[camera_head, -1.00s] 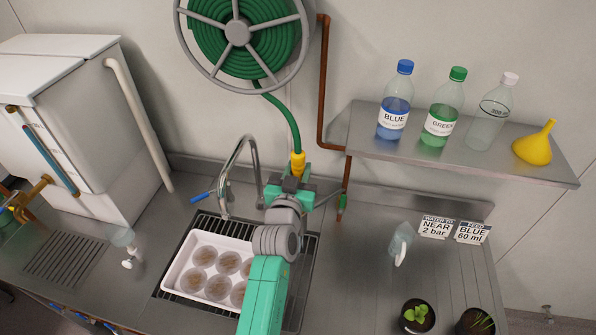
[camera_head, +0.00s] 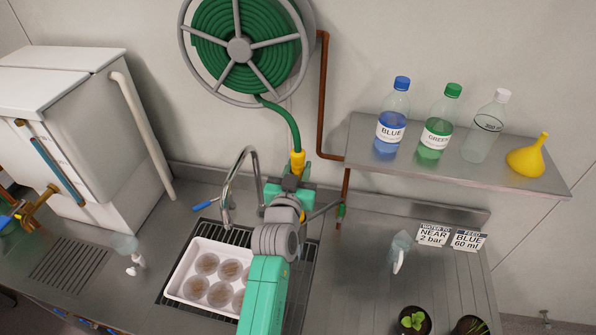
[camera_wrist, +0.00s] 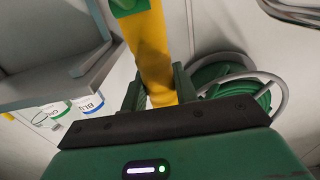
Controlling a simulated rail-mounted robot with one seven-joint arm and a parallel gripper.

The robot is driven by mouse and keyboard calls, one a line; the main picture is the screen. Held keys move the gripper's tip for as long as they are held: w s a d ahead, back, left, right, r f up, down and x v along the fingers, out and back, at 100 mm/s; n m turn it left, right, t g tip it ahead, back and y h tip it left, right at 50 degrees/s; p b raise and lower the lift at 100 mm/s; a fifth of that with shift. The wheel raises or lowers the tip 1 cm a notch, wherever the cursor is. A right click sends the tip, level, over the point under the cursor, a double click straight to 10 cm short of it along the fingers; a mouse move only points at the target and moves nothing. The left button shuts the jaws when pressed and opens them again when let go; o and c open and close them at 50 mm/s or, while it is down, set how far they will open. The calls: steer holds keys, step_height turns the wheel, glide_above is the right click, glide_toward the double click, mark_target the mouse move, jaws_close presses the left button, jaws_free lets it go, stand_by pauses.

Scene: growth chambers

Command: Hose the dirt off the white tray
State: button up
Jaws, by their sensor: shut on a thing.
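The white tray (camera_head: 177,279) lies on the dark slatted grate of the sink, with several round brownish patches in it that look like dirt. My arm hides its right part. My gripper (camera_head: 297,180) is above and behind the tray, shut on the yellow hose nozzle (camera_head: 297,160). The nozzle also shows in the wrist view (camera_wrist: 150,50), between the fingers (camera_wrist: 160,92). The green hose (camera_head: 284,118) runs from the nozzle up to the wall reel (camera_head: 238,50). I see no water coming out; the nozzle's outlet is hidden.
A curved tap (camera_head: 229,185) with a blue lever stands behind the sink. A shelf (camera_head: 460,165) at right holds three bottles and a yellow funnel (camera_head: 527,158). A white cabinet (camera_head: 90,130) stands left.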

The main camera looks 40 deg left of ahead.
mark_target(296, 157)
steer(key=shift+r+p, duration=1.7)
steer(key=shift+r, duration=1.2)
steer(key=p+v, duration=0.5)
steer(key=v, duration=1.4)
steer(key=shift+s+p, duration=0.25)
steer(key=shift+p, duration=0.05)
steer(key=shift+f, duration=0.15)
